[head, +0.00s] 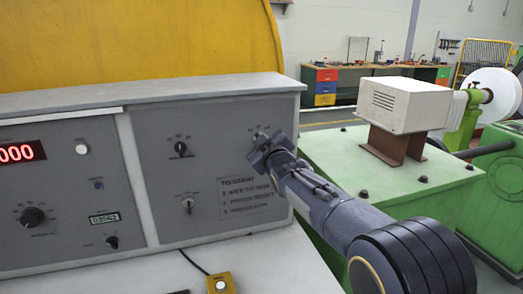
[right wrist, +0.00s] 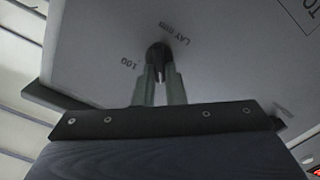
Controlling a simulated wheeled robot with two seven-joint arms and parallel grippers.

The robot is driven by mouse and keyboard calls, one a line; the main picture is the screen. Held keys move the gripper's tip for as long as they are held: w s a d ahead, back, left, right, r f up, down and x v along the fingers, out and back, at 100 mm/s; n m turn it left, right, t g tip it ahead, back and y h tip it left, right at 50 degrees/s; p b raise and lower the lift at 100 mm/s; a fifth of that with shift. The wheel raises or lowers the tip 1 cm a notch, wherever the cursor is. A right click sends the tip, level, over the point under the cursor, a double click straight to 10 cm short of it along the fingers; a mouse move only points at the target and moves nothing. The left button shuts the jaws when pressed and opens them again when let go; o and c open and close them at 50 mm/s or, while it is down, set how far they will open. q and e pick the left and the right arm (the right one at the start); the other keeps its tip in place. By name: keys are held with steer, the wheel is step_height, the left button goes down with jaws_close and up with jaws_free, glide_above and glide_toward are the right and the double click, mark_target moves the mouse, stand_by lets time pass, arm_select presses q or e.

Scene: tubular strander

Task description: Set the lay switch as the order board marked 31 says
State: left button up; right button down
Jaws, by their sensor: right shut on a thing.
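The lay switch (right wrist: 157,50) is a dark knob on the grey panel, with "LAY mm" and "100" printed near it in the right wrist view. My right gripper (right wrist: 159,75) is shut on this knob, one finger on each side. In the head view my right gripper (head: 262,140) is at the upper right of the panel (head: 218,125) and hides most of the knob. The knob's pointer and most of its scale cannot be made out. No order board marked 31 shows. My left gripper is not in view.
Another knob (head: 180,148) and a key switch (head: 188,203) are left of my gripper, near a printed notice (head: 247,192). A red display (head: 20,152) is at far left. A yellow button box (head: 220,284) lies on the ledge. A green machine (head: 370,160) stands right.

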steer(key=shift+f+n+b, duration=0.1)
steer(key=shift+n+b, duration=0.6)
steer(key=shift+n, duration=0.1)
steer(key=c, duration=1.5)
jaws_free()
steer(key=shift+s, duration=0.1)
steer(key=b+v, duration=0.3)
steer(key=v, duration=0.4)
steer(key=shift+s, duration=0.3)
